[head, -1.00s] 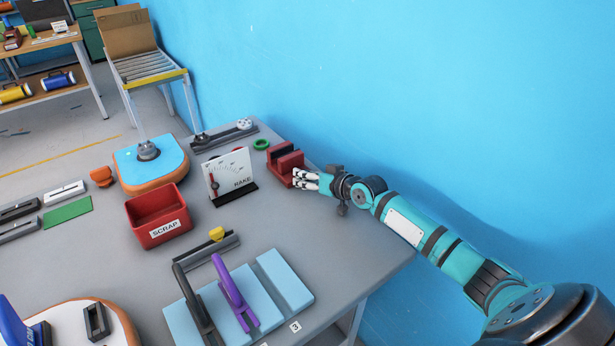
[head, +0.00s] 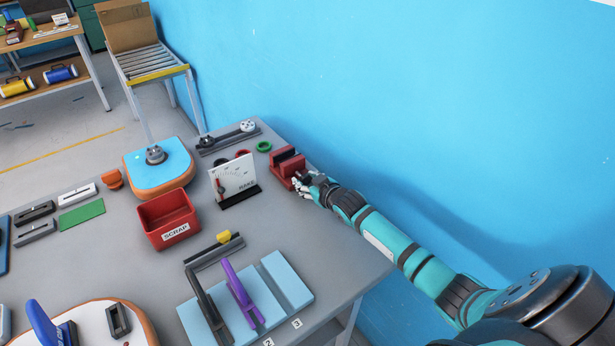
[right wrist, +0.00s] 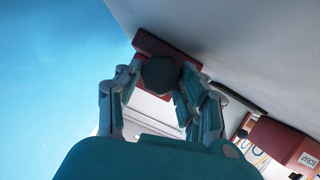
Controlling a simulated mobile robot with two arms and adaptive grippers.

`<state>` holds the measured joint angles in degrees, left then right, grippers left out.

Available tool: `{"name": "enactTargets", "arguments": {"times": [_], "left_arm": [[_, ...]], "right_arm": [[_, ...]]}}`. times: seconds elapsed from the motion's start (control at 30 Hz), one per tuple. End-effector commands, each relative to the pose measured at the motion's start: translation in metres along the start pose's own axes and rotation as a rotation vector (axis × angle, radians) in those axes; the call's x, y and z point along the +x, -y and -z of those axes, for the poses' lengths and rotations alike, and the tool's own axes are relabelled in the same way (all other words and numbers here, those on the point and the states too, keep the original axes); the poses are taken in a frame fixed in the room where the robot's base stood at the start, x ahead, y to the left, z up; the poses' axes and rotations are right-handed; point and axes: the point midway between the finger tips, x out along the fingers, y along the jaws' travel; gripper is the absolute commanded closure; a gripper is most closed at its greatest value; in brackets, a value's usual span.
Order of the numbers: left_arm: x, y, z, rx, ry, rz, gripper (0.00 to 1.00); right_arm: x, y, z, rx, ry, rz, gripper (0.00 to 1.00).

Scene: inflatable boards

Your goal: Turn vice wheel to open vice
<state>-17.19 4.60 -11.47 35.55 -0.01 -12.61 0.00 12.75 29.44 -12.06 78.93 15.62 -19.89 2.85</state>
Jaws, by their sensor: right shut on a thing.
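The red vice (head: 287,166) stands on the grey table near its far right edge, by the blue wall. In the right wrist view the vice's red body (right wrist: 150,43) shows behind a dark, faceted round wheel (right wrist: 161,73). My right gripper (head: 303,183) is at the near right side of the vice. In the right wrist view the fingers of my right gripper (right wrist: 158,86) are closed around the wheel. In the head view the wheel is hidden by the fingers. My left gripper is not in view.
A rake gauge (head: 234,180) stands left of the vice, with a green ring (head: 264,146) behind it. A red scrap bin (head: 168,219) and a blue padded board (head: 158,174) are farther left.

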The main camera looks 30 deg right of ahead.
Motion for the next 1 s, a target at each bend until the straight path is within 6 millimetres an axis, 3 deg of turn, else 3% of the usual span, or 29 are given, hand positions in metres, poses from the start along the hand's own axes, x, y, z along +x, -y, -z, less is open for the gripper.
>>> {"name": "enactTargets", "arguments": {"times": [0.67,0.7,0.83,1.0], "left_arm": [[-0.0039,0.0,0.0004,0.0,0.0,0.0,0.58],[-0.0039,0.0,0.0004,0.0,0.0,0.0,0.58],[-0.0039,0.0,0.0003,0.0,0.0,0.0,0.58],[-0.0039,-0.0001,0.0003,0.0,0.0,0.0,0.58]], "right_arm": [[0.0001,0.0012,-0.0001,-0.064,-0.002,-0.026,0.93],[0.0001,0.0012,-0.0001,-0.063,-0.002,-0.026,0.56],[0.0001,0.0011,-0.0001,-0.063,-0.001,-0.026,0.39],[0.0001,0.0009,-0.0001,-0.063,-0.001,-0.026,0.38]]}}
